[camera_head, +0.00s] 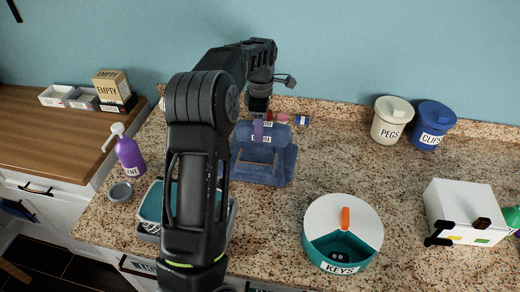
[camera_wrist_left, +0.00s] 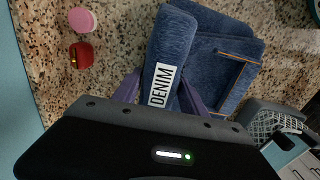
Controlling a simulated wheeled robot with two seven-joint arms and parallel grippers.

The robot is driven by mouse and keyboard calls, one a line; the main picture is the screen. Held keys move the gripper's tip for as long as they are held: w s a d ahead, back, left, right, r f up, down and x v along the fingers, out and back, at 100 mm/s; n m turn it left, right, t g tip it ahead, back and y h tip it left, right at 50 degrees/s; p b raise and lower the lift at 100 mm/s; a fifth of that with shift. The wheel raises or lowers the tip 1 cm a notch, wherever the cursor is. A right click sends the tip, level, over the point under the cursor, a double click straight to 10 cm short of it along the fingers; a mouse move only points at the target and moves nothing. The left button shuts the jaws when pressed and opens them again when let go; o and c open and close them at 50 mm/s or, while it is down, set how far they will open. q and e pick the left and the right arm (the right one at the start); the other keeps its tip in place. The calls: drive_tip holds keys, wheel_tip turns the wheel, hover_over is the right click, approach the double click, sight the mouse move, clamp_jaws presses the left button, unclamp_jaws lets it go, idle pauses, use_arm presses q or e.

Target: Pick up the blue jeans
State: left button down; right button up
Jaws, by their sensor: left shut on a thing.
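The blue jeans (camera_head: 262,165) lie folded on the speckled counter near the wall, in front of my left arm's end. A rolled denim part with a white DENIM label lies along their far edge. My left gripper (camera_head: 259,128) reaches down onto this roll from above. In the left wrist view its purple fingers (camera_wrist_left: 160,92) are on both sides of the labelled roll and shut on it, with the folded jeans (camera_wrist_left: 225,60) beside it. I cannot tell whether the jeans touch the counter everywhere. My right gripper is not in view.
A teal basket (camera_head: 150,206) stands partly behind my left arm. A round keys box (camera_head: 318,247), a white box (camera_head: 463,205), and pegs (camera_head: 391,122) and clips (camera_head: 434,128) tubs stand to the right. A purple bottle (camera_head: 129,155) is at left. Counter between jeans and tubs is clear.

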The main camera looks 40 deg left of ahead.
use_arm(q)
drive_tip(key=shift+r, duration=0.1)
drive_tip(key=shift+r, duration=0.6)
wheel_tip(320, 180, up, 3)
drive_tip(key=shift+w+f+b, duration=0.1)
drive_tip(key=shift+b, duration=0.35)
wheel_tip(320, 180, up, 5)
drive_tip(key=p, duration=0.3)
drive_tip(key=shift+r+p, duration=0.45)
drive_tip(key=shift+p, duration=0.15)
